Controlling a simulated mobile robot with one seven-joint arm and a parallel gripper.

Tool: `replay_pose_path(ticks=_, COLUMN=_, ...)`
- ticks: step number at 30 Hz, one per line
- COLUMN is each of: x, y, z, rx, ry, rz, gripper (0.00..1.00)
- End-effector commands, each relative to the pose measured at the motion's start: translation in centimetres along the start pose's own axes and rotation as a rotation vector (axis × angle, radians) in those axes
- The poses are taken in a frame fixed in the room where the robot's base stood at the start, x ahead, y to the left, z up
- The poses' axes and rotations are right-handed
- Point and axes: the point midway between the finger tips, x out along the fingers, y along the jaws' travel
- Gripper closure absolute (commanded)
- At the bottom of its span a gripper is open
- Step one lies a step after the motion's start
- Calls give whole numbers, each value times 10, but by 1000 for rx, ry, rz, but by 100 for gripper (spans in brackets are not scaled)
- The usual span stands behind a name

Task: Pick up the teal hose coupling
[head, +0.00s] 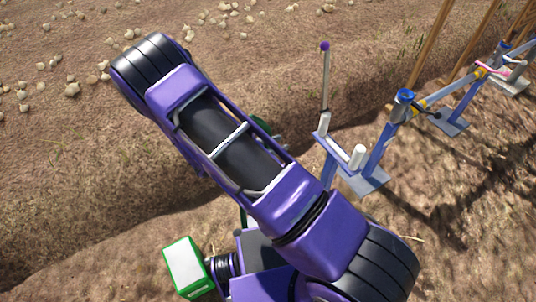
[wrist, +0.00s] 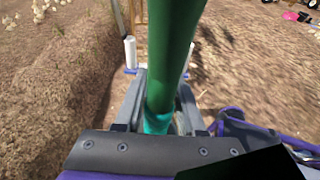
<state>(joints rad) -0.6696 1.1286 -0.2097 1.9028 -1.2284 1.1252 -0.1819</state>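The teal hose coupling (wrist: 157,121) shows low in the middle of the wrist view, at the lower end of a thick green hose (wrist: 172,50). The hose rises from it to the top edge and hides part of my gripper. My gripper (wrist: 165,95) has one grey finger on each side of the coupling, with the fingers apart. Whether they press on the coupling is not clear. In the head view my purple arm hides the coupling and gripper; only a bit of green (head: 262,125) shows behind the arm.
A blue metal stand (head: 362,180) with white posts and a purple-topped rod (head: 325,75) stands right of my arm. More blue frames and wooden poles (head: 432,45) continue to the upper right. Pale onions (head: 72,89) lie on the soil at upper left. A furrow edge crosses the ground.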

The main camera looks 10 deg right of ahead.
Motion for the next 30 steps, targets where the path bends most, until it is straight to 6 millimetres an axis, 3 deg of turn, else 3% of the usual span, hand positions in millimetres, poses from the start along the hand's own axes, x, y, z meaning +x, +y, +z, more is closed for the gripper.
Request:
replay_pose_path(ticks=1, x=0, y=0, z=0, rx=0, ry=0, rz=0, gripper=72)
replay_pose_path(ticks=6, x=0, y=0, z=0, rx=0, ry=0, rz=0, gripper=100)
replay_pose_path(ticks=20, x=-2, y=1, z=6, rx=2, ry=0, rz=0, gripper=100)
replay_pose_path(ticks=30, x=-21, y=1, z=68, rx=5, ry=0, rz=1, gripper=100)
